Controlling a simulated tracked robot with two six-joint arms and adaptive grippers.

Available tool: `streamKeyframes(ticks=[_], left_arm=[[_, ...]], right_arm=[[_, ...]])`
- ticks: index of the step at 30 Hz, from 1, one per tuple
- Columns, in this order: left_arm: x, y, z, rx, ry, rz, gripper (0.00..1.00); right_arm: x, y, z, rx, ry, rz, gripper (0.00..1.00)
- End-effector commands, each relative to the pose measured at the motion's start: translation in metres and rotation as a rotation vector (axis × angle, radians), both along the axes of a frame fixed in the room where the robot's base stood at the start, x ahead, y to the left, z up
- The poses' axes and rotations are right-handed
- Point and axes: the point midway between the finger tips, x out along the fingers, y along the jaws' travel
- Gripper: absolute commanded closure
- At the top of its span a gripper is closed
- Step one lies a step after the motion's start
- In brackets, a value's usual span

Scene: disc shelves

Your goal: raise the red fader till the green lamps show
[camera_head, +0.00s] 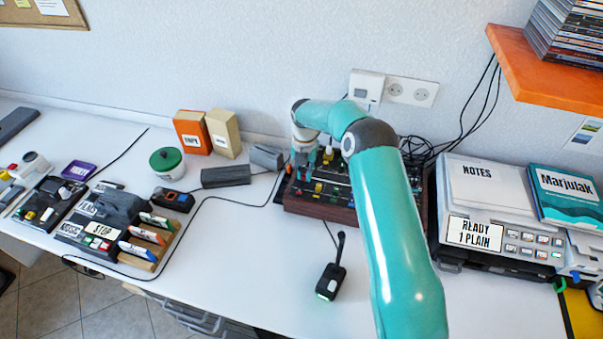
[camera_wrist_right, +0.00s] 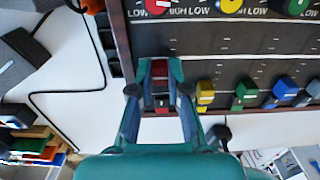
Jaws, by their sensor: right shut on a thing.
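The mixer (camera_head: 322,212) is a dark panel with wooden sides, standing against the wall under my right arm. In the right wrist view its red fader (camera_wrist_right: 160,84) stands in the leftmost slot, at the near end of the panel, roughly level with the yellow fader (camera_wrist_right: 205,94). My right gripper (camera_wrist_right: 160,92) is shut on the red fader, one finger on each side. I make out no lit green lamps. My left gripper is out of view.
Green (camera_wrist_right: 244,95) and blue (camera_wrist_right: 283,94) faders stand to the right; a red knob (camera_wrist_right: 158,5) lies beyond. A small black device (camera_head: 330,281) lies in front of the mixer, a printer (camera_head: 470,235) to its right.

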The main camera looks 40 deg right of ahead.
Motion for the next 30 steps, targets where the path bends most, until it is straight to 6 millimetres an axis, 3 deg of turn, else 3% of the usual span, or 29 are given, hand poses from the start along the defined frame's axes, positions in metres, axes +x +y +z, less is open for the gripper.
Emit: streamKeyframes(ticks=[2, 3, 4, 17, 20, 30], left_arm=[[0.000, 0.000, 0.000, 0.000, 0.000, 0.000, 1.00], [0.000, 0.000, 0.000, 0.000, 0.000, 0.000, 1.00], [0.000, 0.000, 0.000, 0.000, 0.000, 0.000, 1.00], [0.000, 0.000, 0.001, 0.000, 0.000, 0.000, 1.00], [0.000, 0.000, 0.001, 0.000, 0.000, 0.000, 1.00], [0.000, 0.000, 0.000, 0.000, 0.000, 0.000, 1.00]], right_arm=[[0.002, 0.002, 0.001, 0.002, -0.007, 0.001, 1.00], [0.002, 0.002, 0.001, 0.001, -0.008, 0.001, 0.79], [0.002, 0.002, 0.001, 0.001, -0.008, 0.000, 0.74], [0.001, 0.000, 0.008, -0.001, -0.006, -0.001, 0.73], [0.002, 0.000, 0.020, -0.001, -0.007, -0.001, 0.73], [0.003, 0.000, 0.086, -0.001, -0.008, -0.002, 0.73]])
